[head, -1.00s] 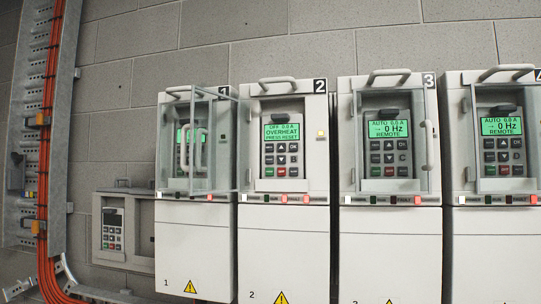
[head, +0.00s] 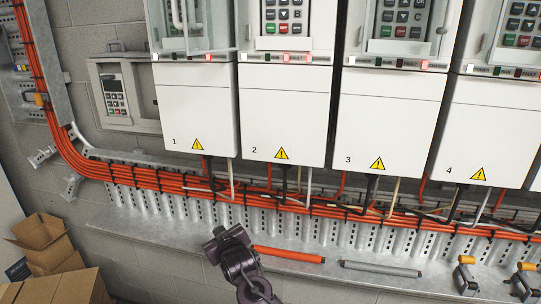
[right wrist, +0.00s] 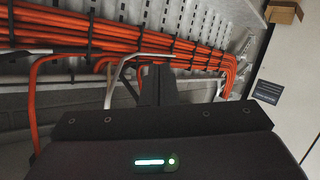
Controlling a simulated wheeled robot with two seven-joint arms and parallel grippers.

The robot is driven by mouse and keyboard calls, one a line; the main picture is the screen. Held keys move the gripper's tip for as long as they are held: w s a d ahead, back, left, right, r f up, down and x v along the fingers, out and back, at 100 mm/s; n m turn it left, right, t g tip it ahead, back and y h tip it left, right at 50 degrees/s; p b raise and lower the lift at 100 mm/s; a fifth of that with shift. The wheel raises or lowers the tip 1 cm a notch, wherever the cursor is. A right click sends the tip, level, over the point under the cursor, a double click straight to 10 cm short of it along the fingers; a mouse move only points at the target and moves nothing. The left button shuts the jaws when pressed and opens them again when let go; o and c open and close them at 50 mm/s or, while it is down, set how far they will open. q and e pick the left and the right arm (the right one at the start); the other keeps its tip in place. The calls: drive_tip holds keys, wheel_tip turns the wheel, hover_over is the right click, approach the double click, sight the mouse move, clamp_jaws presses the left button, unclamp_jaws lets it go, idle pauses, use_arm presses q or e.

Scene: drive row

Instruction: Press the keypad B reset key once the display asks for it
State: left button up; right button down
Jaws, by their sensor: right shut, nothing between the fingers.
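Keypad B (head: 283,14) is at the top edge of the head view on drive 2 (head: 283,110); its lower keys show, including a green and a red one. Its display is out of view, and I cannot tell the reset key's label. My right gripper (head: 222,241) is shut and empty, low in front of the cable tray, well below drive 2 and touching no key. Its dark fingers (right wrist: 157,85) also show in the right wrist view, before orange cables. My left gripper is not in view.
Orange cables (head: 150,178) run below the drives. Cardboard boxes (head: 50,245) stand at lower left. Clear covers front the neighbouring keypads.

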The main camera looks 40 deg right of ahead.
sight(271, 14)
drive_tip(key=s+r+t, duration=0.1)
drive_tip(key=r, duration=0.8)
drive_tip(key=s+r+m+t+p, duration=0.1)
drive_tip(key=r+t, duration=0.1)
drive_tip(key=r, duration=0.8)
drive_tip(key=s+r+t+h+p, duration=0.1)
drive_tip(key=r, duration=0.8)
drive_tip(key=shift+d+r+t, duration=0.3)
drive_tip(key=shift+r, duration=0.05)
drive_tip(key=s+r+m+t+h, duration=0.1)
drive_tip(key=s+r, duration=0.3)
drive_tip(key=r, duration=0.4)
drive_tip(key=s+d+r+m+t+h+p, duration=0.1)
drive_tip(key=s+r+t+h, duration=0.1)
drive_tip(key=s+r, duration=0.3)
drive_tip(key=s+r+m+t+h, duration=0.1)
drive_tip(key=s+r, duration=0.4)
drive_tip(key=r, duration=0.7)
drive_tip(key=shift+s+d+m+t, duration=0.15)
drive_tip(key=shift+m+t, duration=0.25)
drive_tip(key=shift+w+d+f, duration=0.1)
drive_tip(key=shift+w+d, duration=1.35)
drive_tip(key=shift+d, duration=0.25)
drive_tip(key=shift+w+d, duration=1.45)
drive_tip(key=shift+d, duration=0.2)
